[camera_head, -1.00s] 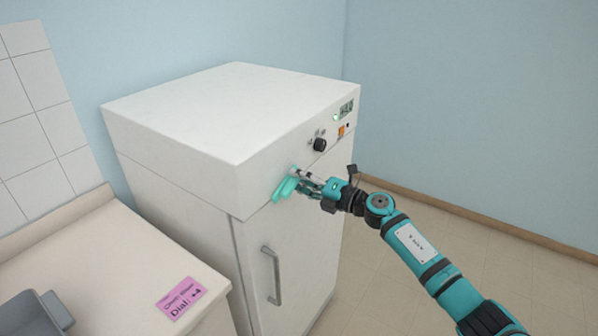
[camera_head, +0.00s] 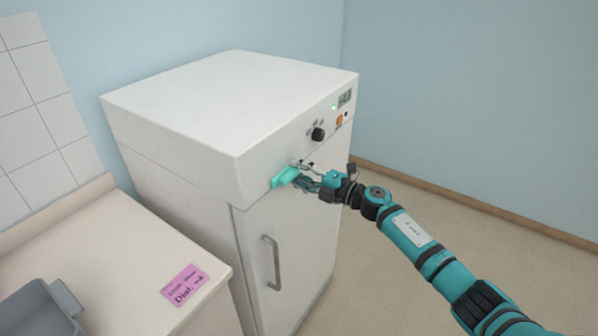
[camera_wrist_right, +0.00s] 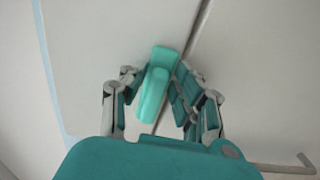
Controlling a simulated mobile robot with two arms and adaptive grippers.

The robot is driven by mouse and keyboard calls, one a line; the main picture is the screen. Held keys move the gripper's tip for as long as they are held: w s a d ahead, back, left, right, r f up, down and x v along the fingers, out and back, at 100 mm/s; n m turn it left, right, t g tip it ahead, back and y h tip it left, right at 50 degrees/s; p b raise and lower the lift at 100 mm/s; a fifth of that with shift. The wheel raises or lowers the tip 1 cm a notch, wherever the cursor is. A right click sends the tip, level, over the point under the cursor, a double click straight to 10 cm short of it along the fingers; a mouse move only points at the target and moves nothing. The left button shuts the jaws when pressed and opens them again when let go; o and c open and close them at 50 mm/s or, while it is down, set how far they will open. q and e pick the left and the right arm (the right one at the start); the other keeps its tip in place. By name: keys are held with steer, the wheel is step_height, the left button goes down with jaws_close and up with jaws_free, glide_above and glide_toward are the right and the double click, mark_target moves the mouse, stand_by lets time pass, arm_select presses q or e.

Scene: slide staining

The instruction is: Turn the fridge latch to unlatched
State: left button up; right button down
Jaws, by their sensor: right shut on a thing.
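The white fridge (camera_head: 215,105) stands against the wall, its front turned to the right. The teal fridge latch (camera_head: 284,178) sits on the front at the seam between the upper panel and the door. My right gripper (camera_head: 303,176) is at the latch and shut on it. In the right wrist view the latch (camera_wrist_right: 154,92) lies between the two fingers of my right gripper (camera_wrist_right: 158,100), its long part tilted slightly. The fingertips partly cover the latch in the head view. My left gripper is out of view.
A grey door handle (camera_head: 271,262) is below the latch. A black dial (camera_head: 318,134), an orange switch (camera_head: 339,121) and a small display (camera_head: 345,97) are on the upper panel. A counter (camera_head: 130,250) at left bears a pink note (camera_head: 183,286) and a grey tray (camera_head: 40,312).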

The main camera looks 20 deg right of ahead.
steer(key=shift+f, duration=0.1)
steer(key=c, duration=1.2)
jaws_free()
steer(key=shift+c, duration=0.2)
steer(key=shift+d, duration=0.1)
steer(key=v, duration=1.2)
